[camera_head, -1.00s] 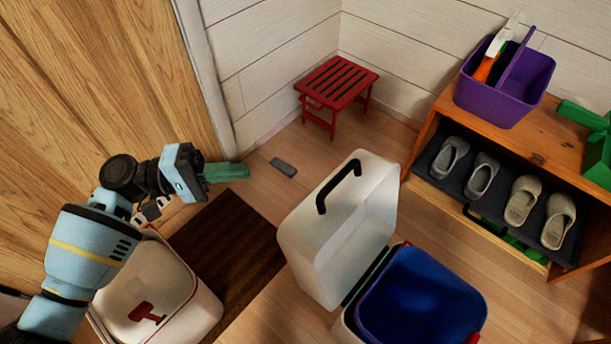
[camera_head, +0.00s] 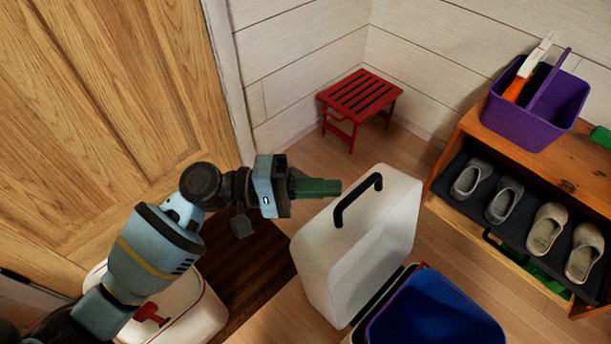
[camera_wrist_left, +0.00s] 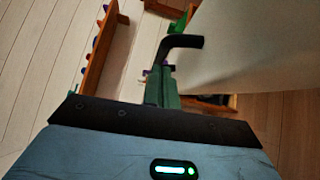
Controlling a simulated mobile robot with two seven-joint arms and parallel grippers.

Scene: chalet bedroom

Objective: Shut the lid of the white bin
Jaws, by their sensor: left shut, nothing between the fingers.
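The white bin's lid (camera_head: 375,250) stands raised, its black bar handle (camera_head: 358,200) on the face toward the upper left. The bin's blue inside (camera_head: 435,312) is open at the bottom of the head view, cut off by the frame edge. My left gripper (camera_head: 328,187), with green fingers, is shut and empty, its tips close to the handle. In the left wrist view the fingers (camera_wrist_left: 160,86) point toward the handle (camera_wrist_left: 183,43), with the lid (camera_wrist_left: 255,45) on the right. I cannot tell whether they touch. My right gripper is not in view.
Another white container (camera_head: 185,310) with a red handle stands below my left arm, by a dark mat (camera_head: 262,270). A red stool (camera_head: 358,98) stands by the wall. A wooden shoe rack (camera_head: 460,222) with a purple caddy (camera_head: 528,115) is at right.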

